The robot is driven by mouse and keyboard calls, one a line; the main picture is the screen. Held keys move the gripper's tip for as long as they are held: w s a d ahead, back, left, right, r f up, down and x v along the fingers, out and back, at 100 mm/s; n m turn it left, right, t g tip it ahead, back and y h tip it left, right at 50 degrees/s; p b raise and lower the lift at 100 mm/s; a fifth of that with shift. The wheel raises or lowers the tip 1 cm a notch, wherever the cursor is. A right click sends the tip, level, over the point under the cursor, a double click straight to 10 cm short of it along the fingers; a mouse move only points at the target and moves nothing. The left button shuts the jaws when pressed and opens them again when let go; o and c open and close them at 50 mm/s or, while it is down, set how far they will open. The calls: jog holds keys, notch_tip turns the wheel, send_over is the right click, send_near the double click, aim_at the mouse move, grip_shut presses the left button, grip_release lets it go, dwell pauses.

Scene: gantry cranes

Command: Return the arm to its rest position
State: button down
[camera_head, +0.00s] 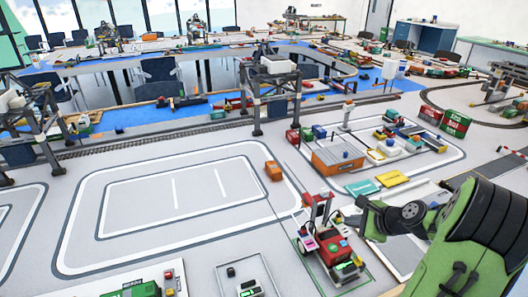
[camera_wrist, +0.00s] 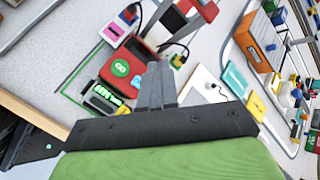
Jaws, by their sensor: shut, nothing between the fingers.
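My gripper (camera_wrist: 157,72) shows in the wrist view as two dark grey fingers pressed together, with nothing between them. The fingers overlap the view of a red machine (camera_wrist: 125,64) with a round green GO button; I cannot tell the gap between them. In the head view my green arm (camera_head: 482,225) reaches in from the lower right, its end just right of the same red machine (camera_head: 330,247). The fingertips are hard to make out there.
An orange container (camera_head: 338,155) and teal and yellow plates (camera_head: 392,179) lie behind my arm's end. Red and green containers (camera_head: 455,123) stand at the right. Gantry cranes (camera_head: 270,85) stand farther back. The white-lined floor area (camera_head: 180,205) at left is mostly clear.

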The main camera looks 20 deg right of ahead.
jog(key=s+a+r+n+g+p, duration=0.1)
jog(key=a+r+n+g, duration=0.1)
jog(key=a+r+n, duration=0.55)
jog(key=s+a+r+n+g+p, duration=0.1)
jog(key=s+a+r+n, duration=0.3)
jog(key=a, duration=0.6)
jog(key=s+a+r+n+h, duration=0.1)
jog(key=s+a+r+n, duration=0.1)
jog(key=s+a+n, duration=0.2)
jog(key=s+a+r+n+h+p, duration=0.1)
jog(key=s+a+n, duration=0.3)
jog(key=s+n, duration=0.5)
jog(key=shift+s+a+r, duration=0.35)
jog(key=shift+s+r, duration=0.15)
jog(key=shift+r, duration=0.35)
jog(key=shift+d, duration=0.1)
